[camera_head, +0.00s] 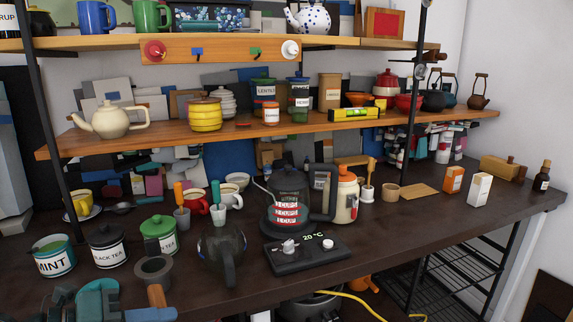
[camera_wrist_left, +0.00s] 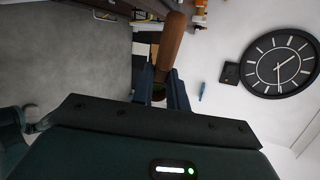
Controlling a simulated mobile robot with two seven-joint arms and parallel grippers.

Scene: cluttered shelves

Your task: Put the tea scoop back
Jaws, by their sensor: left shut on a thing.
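My left gripper (camera_head: 146,315), teal, comes in at the bottom left of the head view. It is shut on the brown wooden handle (camera_wrist_left: 172,42) that sticks up between its fingers (camera_wrist_left: 162,85) in the left wrist view. In the head view a grey round cup with a wooden handle (camera_head: 153,268), which looks like the tea scoop, is beside the fingers. It appears to be held above the counter's front edge, in front of the black tea canister (camera_head: 108,246) and the green-lidded canister (camera_head: 159,235). The exact grip is partly cut off. My right gripper is not in view.
A mint canister (camera_head: 53,257) stands left of the scoop, and a dark glass pot (camera_head: 221,256) right of it. Cups with utensils (camera_head: 182,212) stand behind. A kettle (camera_head: 290,200) stands near a scale (camera_head: 298,254).

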